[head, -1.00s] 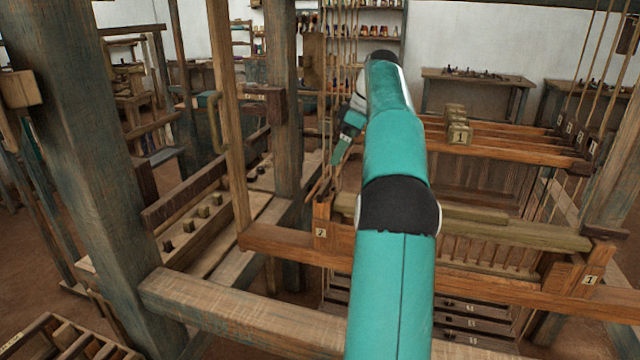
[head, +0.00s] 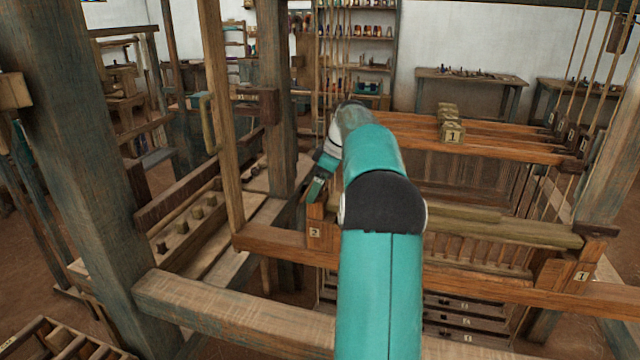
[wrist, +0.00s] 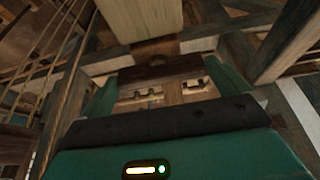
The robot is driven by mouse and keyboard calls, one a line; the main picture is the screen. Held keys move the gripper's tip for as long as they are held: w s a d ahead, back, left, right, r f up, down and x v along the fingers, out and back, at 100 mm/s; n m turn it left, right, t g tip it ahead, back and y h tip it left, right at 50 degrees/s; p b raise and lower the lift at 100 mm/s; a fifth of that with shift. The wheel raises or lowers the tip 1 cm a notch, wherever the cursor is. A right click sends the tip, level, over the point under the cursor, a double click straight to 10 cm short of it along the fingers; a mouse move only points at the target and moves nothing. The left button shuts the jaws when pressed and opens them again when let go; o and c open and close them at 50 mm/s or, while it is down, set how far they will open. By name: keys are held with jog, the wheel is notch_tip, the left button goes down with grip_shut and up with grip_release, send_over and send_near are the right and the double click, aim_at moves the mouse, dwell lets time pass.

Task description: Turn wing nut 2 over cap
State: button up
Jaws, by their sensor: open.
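The wooden post marked 2 (head: 315,233) stands at the left end of the loom's front beam. My gripper (head: 313,198) is just above its top, pointing down, partly hidden by my arm. In the wrist view my gripper (wrist: 167,77) is open, with one teal finger on each side of a dark brown wooden block (wrist: 158,70). Two small metal pieces (wrist: 194,86) show on lighter wood between the fingers, nearer the palm. I cannot tell which piece, if any, is wing nut 2 or its cap. Contact cannot be made out.
The front beam (head: 470,284) runs right to a post marked 1 (head: 581,276). A thick timber upright (head: 105,170) stands at the left. Cords hang close to my gripper in the wrist view (wrist: 60,55). A pale beam (wrist: 140,18) lies beyond the fingers.

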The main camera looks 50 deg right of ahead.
jog(key=c, duration=0.6)
jog(key=shift+m, duration=0.3)
jog(key=m+h, duration=0.1)
jog(key=m, duration=0.2)
jog(key=shift+a, duration=0.15)
jog(key=m+h, duration=0.1)
jog(key=m, duration=0.3)
jog(key=shift+a+h, duration=0.1)
jog(key=shift+h, duration=0.3)
jog(key=m+h, duration=0.1)
jog(key=m, duration=0.1)
jog(key=m+h, duration=0.1)
jog(key=m, duration=0.2)
jog(key=shift+w+a+g, duration=0.1)
jog(key=shift+a+g, duration=0.05)
jog(key=shift+g, duration=0.15)
jog(key=m+g+h, duration=0.1)
jog(key=m, duration=0.4)
jog(key=shift+m, duration=0.3)
